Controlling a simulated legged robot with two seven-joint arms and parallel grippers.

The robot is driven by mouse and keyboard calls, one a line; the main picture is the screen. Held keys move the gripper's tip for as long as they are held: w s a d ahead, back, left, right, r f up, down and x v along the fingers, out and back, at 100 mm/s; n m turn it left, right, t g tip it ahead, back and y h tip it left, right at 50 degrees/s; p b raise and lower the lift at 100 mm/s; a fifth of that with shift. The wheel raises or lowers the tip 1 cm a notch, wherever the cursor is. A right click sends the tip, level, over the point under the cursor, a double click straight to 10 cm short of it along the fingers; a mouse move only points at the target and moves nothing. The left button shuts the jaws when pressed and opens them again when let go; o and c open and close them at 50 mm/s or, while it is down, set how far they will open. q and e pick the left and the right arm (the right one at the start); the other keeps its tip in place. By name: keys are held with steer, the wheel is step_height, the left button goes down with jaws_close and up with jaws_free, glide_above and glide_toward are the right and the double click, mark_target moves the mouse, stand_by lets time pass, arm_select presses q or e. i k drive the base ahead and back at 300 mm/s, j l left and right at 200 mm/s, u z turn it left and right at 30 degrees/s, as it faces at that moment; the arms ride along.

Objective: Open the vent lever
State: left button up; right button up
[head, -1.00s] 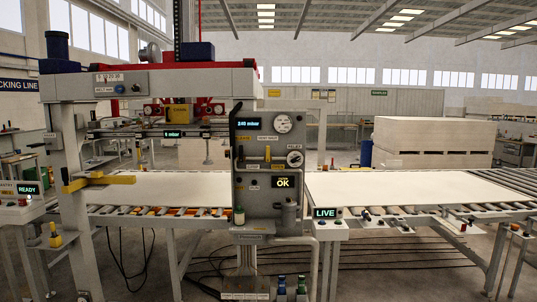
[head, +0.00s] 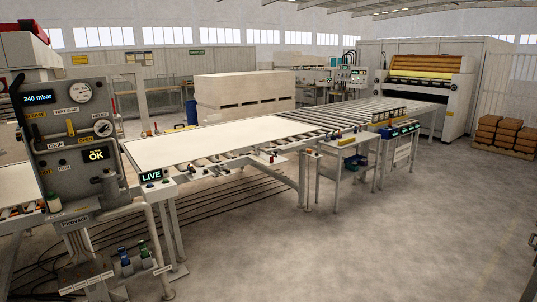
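The grey control panel (head: 75,145) stands at the left of the head view. A small yellow lever (head: 70,128) sits upright near its middle, below a label that seems to read "VENT INLET"; I take it as the vent lever. A yellow "OPEN" label (head: 86,139) is at its lower right, and a pale label (head: 56,142) is at its lower left. A display (head: 37,99) reads 240 mbar and another display (head: 96,155) reads OK. A round gauge (head: 79,92) is at the top. Neither of my grippers is in view.
A roller conveyor with a pale board (head: 200,137) runs right from the panel. A LIVE box (head: 151,176) stands on a post beside it. Stacked boards (head: 252,95) stand behind. Pipes and small bottles (head: 125,262) are below the panel. The floor (head: 400,240) at right is open.

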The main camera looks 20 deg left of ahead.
mark_target(69, 123)
steer(key=i+j, duration=0.1)
steer(key=j, duration=0.4)
steer(key=i+j, duration=0.15)
steer(key=j, duration=0.35)
steer(key=i+j, duration=0.1)
steer(key=j, duration=0.4)
steer(key=i+j, duration=0.1)
steer(key=j, duration=0.4)
steer(key=i+j, duration=0.15)
steer(key=j, duration=0.35)
steer(key=i+j+z, duration=0.1)
steer(key=j, duration=0.4)
steer(key=i+j, duration=0.1)
steer(key=j, duration=0.45)
